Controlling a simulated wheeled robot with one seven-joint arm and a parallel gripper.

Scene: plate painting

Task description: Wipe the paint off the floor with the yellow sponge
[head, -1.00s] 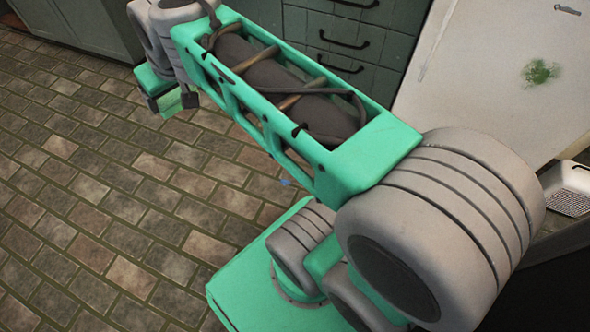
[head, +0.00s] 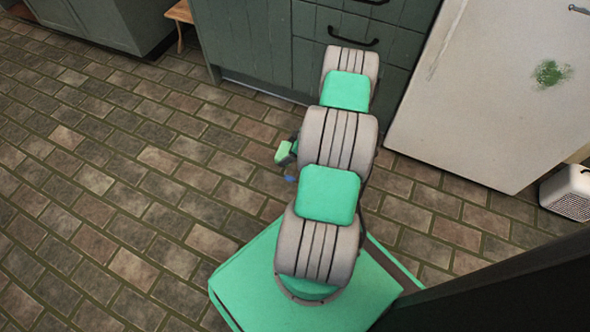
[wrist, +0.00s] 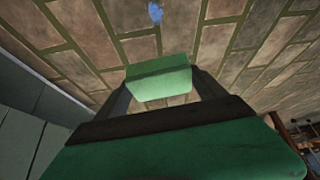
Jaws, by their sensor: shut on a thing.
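My gripper (head: 291,146) is shut on a sponge-like block (head: 283,153), which looks green in both views, not yellow. In the wrist view the block (wrist: 160,82) sits between the two dark fingers of my gripper (wrist: 158,90). A small blue paint spot (head: 291,179) is on the brick floor, just below the block in the head view. The paint spot also shows in the wrist view (wrist: 155,13), beyond the block at the top edge. The block appears apart from the spot. My arm hides part of the gripper in the head view.
Green cabinets with drawers (head: 290,50) stand at the back. A pale panel (head: 480,100) with a green paint smear (head: 551,73) is at right, with a white grated box (head: 570,192) beside it. The brick floor (head: 120,200) at left is clear.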

